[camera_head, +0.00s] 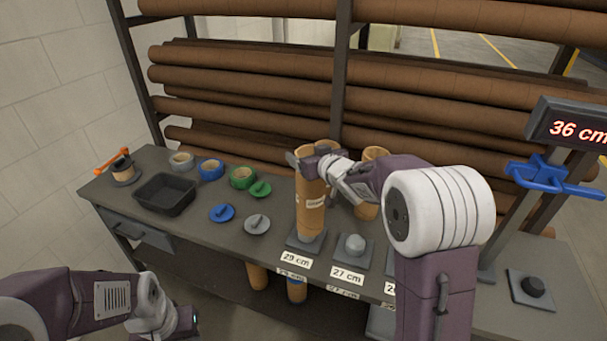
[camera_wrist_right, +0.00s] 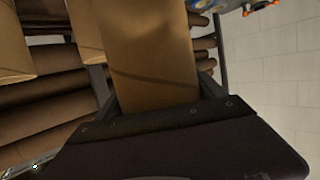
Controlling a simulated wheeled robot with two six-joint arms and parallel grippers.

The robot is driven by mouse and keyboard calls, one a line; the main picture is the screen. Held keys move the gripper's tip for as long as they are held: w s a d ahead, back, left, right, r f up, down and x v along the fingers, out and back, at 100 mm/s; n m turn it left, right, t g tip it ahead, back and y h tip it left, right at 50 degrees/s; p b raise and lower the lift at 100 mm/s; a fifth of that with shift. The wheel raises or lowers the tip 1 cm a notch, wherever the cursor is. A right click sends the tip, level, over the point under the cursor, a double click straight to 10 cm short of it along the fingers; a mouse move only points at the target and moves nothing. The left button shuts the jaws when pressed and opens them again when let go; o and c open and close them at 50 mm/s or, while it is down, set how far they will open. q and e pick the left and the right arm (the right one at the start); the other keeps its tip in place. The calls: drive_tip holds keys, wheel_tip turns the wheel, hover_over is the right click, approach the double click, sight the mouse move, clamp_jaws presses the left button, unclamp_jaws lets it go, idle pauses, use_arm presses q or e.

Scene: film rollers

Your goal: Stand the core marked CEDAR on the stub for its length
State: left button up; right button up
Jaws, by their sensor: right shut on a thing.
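My right gripper (camera_head: 318,155) is shut on a tan cardboard core (camera_head: 311,215) near its top. The core stands upright over the dark plate (camera_head: 318,244) behind the "29 cm" label. Its lower end hides that stub, so I cannot tell if it is fully seated. A white label on the core is too small to read. In the right wrist view the core (camera_wrist_right: 150,45) fills the space between the fingers. The "27 cm" stub (camera_head: 355,246) is bare and grey. My left gripper (camera_head: 185,325) is low at the left, its fingers unclear.
Other tan cores (camera_head: 372,155) stand behind my right gripper. A black tray (camera_head: 166,193), tape rolls (camera_head: 243,177) and coloured caps (camera_head: 222,212) lie to the left. A display (camera_head: 572,130) reads 36 cm beside a blue handle (camera_head: 550,174). A black-knobbed plate (camera_head: 531,288) is at right.

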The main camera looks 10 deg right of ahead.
drive_tip(key=shift+w+a+f, duration=0.25)
drive_tip(key=shift+a, duration=0.25)
wheel_tip(320, 180, down, 4)
drive_tip(key=shift+b, duration=0.55)
